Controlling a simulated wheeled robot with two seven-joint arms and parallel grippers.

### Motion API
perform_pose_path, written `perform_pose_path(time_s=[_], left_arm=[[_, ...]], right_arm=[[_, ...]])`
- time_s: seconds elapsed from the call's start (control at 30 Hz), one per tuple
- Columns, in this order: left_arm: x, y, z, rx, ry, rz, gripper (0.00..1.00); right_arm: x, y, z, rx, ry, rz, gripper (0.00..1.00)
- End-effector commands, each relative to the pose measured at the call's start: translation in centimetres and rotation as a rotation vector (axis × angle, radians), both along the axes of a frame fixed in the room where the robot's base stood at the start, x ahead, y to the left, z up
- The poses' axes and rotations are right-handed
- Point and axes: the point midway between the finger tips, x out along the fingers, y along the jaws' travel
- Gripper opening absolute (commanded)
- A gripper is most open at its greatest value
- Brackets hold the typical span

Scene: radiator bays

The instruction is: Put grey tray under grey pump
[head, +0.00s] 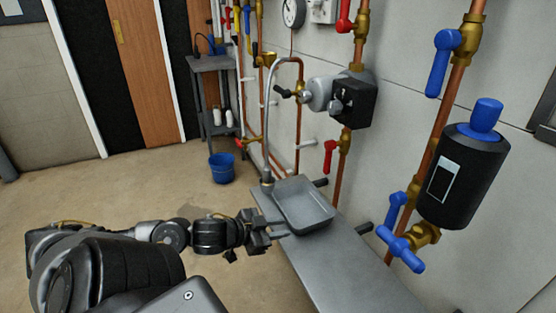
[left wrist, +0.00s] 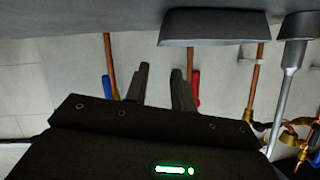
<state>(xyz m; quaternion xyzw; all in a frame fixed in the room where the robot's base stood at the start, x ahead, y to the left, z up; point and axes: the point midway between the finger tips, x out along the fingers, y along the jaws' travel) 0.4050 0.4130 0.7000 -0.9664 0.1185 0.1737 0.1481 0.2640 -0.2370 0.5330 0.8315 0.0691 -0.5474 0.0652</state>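The grey tray (head: 318,222) is a shallow rectangular pan lying on a grey bench, below and slightly left of the pump. The grey pump (head: 320,92) is a light grey cylinder joined to a black box on a copper pipe on the wall. My left gripper (head: 272,226) is at the tray's near left side, with its fingers apart and nothing seen between them. In the left wrist view the tray (left wrist: 212,30) shows upside down, apart from the open fingers (left wrist: 163,88). My right gripper is not in view.
The grey bench (head: 345,268) runs along the wall. A silver curved pipe (head: 265,120) comes down at the tray's far left corner. A black tank (head: 465,178) with blue valves (head: 402,246) is at the right. A blue bucket (head: 222,168) stands on the open floor.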

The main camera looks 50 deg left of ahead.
Motion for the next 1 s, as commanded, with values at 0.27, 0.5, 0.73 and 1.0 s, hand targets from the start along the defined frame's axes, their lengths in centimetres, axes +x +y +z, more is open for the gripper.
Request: perform_pose_path(time_s=[0.27,0.5,0.73,1.0], left_arm=[[-3.8,-0.4,-6.6,0.027,0.155,0.210,0.25],[-10.5,-8.8,-14.9,0.019,0.542,0.317,0.25],[-13.7,-16.5,-16.6,-0.014,0.764,0.228,0.25],[-14.2,-17.6,-16.7,-0.016,0.796,0.206,0.25]], right_arm=[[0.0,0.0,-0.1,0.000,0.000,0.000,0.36],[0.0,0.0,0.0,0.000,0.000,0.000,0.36],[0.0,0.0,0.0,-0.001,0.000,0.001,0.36],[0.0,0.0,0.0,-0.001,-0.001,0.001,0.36]])
